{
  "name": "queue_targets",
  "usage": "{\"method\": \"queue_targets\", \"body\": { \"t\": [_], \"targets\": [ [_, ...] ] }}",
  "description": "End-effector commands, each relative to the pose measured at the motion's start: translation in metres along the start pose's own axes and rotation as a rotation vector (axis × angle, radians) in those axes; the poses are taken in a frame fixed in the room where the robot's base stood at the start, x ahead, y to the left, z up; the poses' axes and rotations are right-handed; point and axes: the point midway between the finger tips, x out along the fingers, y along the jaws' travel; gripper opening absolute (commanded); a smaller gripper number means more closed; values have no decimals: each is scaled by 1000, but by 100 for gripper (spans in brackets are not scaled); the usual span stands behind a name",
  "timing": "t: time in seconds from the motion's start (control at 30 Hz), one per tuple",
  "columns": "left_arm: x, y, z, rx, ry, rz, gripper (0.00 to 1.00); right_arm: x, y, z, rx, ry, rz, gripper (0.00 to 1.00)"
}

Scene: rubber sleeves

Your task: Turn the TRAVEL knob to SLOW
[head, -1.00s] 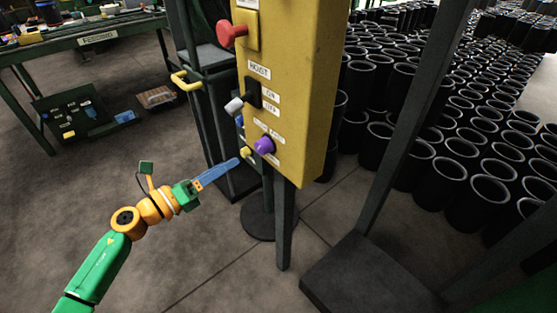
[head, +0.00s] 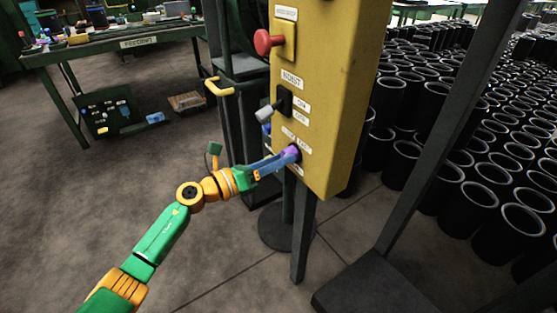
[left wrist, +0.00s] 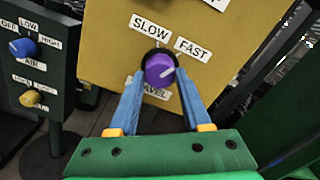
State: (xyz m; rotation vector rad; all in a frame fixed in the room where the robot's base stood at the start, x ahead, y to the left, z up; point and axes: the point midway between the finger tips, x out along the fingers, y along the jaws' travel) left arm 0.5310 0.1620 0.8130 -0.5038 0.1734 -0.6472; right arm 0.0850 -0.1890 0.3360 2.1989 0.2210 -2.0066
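The purple TRAVEL knob (left wrist: 158,66) is on the yellow control box (head: 340,110), low on its face. In the left wrist view its white mark points right and slightly up, toward the FAST label (left wrist: 192,50); the SLOW label (left wrist: 151,27) is above it. My left gripper (left wrist: 160,76) is open, with one blue finger on each side of the knob; I cannot tell whether they touch it. In the head view my left gripper (head: 280,160) reaches the knob (head: 290,154) from the left and partly covers it. My right gripper is not in view.
Above the knob are the HOIST switch (head: 271,110) and a red button (head: 266,42). A dark panel with a blue knob (left wrist: 22,47) and a yellow knob (left wrist: 30,98) stands left of the box. Black sleeves (head: 475,185) stand at the right. The lower-left floor is open.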

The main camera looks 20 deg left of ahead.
Motion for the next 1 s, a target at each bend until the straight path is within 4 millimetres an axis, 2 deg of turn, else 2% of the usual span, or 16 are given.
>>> {"method": "queue_targets", "body": {
  "t": [0.03, 0.1, 0.47, 1.0],
  "targets": [
    [0, 0, 0, 0, 0, 0, 16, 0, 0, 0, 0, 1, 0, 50],
    [0, 0, 0, 0, 0, 0, 0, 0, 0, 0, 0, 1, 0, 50],
    [0, -1, 1, -66, 0, 0, 0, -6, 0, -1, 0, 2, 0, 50],
    [0, -2, 3, -526, -1, 1, 0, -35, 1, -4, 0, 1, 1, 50]
  ]
}}
